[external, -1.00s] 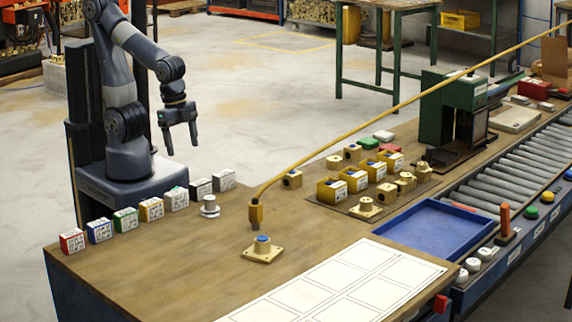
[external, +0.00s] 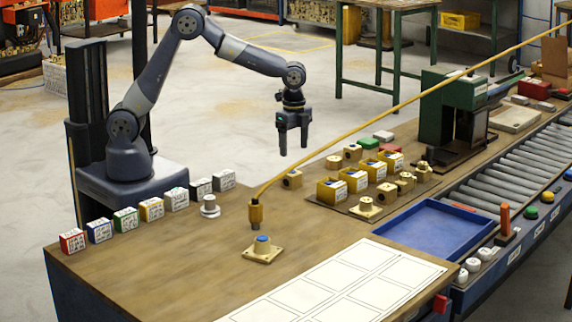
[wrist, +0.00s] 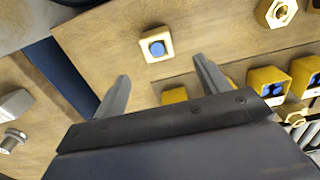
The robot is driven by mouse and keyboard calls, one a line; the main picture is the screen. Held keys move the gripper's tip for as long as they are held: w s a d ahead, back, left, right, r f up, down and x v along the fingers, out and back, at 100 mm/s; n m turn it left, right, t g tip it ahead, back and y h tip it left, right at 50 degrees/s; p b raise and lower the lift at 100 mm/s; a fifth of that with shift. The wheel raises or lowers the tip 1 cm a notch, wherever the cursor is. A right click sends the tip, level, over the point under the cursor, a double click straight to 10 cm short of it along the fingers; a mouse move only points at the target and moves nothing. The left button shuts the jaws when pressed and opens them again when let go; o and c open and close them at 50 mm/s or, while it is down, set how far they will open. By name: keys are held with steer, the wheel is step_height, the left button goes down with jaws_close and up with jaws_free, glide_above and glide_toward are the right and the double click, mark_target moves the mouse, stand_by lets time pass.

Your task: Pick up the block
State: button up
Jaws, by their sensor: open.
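A small brass block (external: 291,179) with a round opening in one face lies near the back edge of the bench, left of the yellow boxes. In the wrist view the block (wrist: 156,45) shows a blue round spot on its upper face and appears just beyond my fingertips. My gripper (external: 293,150) points down and appears above the block in the external view, apart from it. In the wrist view my gripper (wrist: 160,69) has its two fingers spread wide with nothing held between them.
Yellow boxes (external: 328,192) stand in a row right of the block. A brass nozzle (external: 256,213) hangs from a hose above a blue-topped fitting (external: 262,250). A grey cylindrical part (external: 209,206) stands to the left. Bare wood lies between them.

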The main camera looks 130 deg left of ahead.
mark_target(293, 172)
steer(key=f, duration=0.5)
steer(key=f+p, duration=0.1)
steer(key=f, duration=0.4)
steer(key=shift+s+d+f, duration=0.15)
steer(key=shift+s+f, duration=0.05)
steer(key=shift+f, duration=0.05)
steer(key=c, duration=1.5)
